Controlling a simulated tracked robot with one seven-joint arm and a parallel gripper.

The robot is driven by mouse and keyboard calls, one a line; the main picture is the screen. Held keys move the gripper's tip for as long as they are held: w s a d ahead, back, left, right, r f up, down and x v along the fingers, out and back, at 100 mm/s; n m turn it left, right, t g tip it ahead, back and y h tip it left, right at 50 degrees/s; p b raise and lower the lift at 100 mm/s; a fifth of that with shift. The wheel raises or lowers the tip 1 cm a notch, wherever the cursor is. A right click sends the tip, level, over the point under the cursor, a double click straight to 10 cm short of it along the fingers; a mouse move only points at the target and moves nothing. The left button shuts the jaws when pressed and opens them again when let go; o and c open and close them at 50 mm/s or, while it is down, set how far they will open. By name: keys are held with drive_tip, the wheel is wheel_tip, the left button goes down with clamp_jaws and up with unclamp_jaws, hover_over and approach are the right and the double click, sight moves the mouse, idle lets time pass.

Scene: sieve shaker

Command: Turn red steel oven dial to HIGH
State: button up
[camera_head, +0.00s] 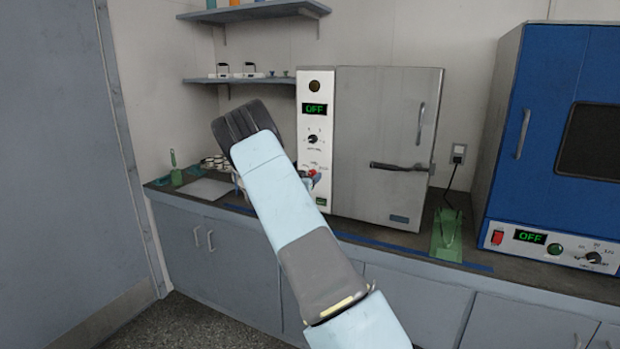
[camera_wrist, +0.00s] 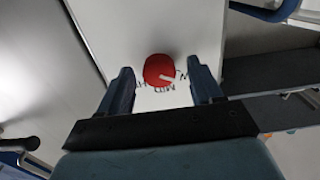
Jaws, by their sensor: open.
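The red dial (camera_head: 312,173) is low on the white control panel of the steel oven (camera_head: 385,140). In the wrist view the red dial (camera_wrist: 158,67) sits between the two blue fingers of my gripper (camera_wrist: 161,70), which is open with a visible gap on each side. The dial's white pointer mark points to the lower right in that view, between the MID lettering (camera_wrist: 165,90) and the partly hidden lettering to its right. Lettering left of MID is partly covered by a finger.
A black knob (camera_head: 313,139) and a green OFF display (camera_head: 314,109) are above the dial. The oven door has a dark handle (camera_head: 400,167). A green stand (camera_head: 447,235) and a blue oven (camera_head: 560,140) are to the right. A wall shelf (camera_head: 240,80) is at upper left.

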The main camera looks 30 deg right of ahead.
drive_tip(key=shift+d, duration=0.1)
drive_tip(key=shift+c, duration=0.5)
drive_tip(key=c, duration=1)
drive_tip(key=shift+o, duration=0.2)
